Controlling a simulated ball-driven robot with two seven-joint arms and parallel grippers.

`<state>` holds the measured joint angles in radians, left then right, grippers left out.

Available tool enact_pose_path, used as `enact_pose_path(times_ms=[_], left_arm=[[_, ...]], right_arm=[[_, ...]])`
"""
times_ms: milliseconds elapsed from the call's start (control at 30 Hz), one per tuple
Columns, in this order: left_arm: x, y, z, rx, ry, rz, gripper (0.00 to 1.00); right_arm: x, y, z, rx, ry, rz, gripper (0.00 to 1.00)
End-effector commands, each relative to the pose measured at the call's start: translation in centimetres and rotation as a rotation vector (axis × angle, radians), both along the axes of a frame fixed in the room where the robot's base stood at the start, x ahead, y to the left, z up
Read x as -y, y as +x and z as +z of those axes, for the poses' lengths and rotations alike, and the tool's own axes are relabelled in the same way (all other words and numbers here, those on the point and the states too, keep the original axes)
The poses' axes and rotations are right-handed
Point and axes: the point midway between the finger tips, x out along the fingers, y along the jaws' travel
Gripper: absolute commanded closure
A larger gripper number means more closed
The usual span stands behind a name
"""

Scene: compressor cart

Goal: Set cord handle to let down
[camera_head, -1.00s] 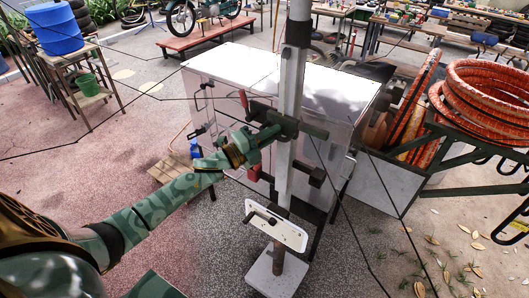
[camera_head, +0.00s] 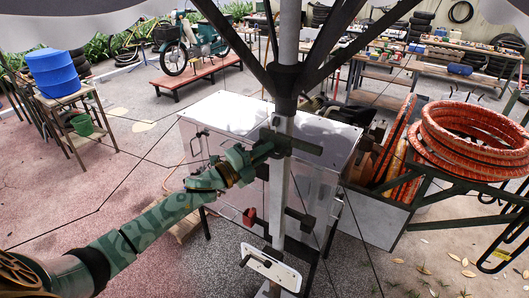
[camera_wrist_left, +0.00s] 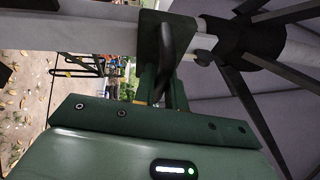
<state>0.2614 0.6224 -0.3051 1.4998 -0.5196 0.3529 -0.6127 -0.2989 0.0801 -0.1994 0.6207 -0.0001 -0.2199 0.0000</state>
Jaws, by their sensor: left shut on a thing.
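A pale upright pole (camera_head: 279,203) stands in front of the white cabinet, with a dark hub (camera_head: 285,84) and spreading ribs above. My left gripper (camera_head: 272,144) is at the pole, below the hub, its arm coming from the left. A dark green bar (camera_head: 305,146) sticks out to the right of the pole at that height. In the left wrist view, a dark curved handle (camera_wrist_left: 169,46), seemingly the cord handle, lies between the green jaw parts. My gripper is shut on it. Its far end and fixing are hidden. My right gripper is not in view.
The white cabinet (camera_head: 222,113) stands close behind the pole. A white plate (camera_head: 270,267) is low on the pole. A blue barrel (camera_head: 56,71) stands on a left table. The left floor is mostly clear.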

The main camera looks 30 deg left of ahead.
Motion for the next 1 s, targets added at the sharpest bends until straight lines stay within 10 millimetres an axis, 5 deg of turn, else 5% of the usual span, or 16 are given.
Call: enact_pose_path(times_ms=[100, 133, 200, 567, 1000], left_arm=[[-0.1, 0.1, 0.8, 0.015, -0.004, -0.001, 1.0], [-0.1, 0.1, 0.9, 0.016, -0.005, -0.001, 0.79], [-0.1, 0.1, 0.8, 0.014, -0.004, 0.0, 0.66], [-0.4, -0.5, 0.2, 0.006, -0.001, 0.002, 0.66], [-5.1, -9.9, -2.0, 0.004, 0.0, -0.001, 0.66]], right_arm=[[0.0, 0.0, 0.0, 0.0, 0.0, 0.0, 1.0], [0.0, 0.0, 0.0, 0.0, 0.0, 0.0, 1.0], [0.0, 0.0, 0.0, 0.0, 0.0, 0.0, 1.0], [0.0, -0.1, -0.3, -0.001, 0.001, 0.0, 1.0], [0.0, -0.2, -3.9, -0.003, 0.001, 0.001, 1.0]])
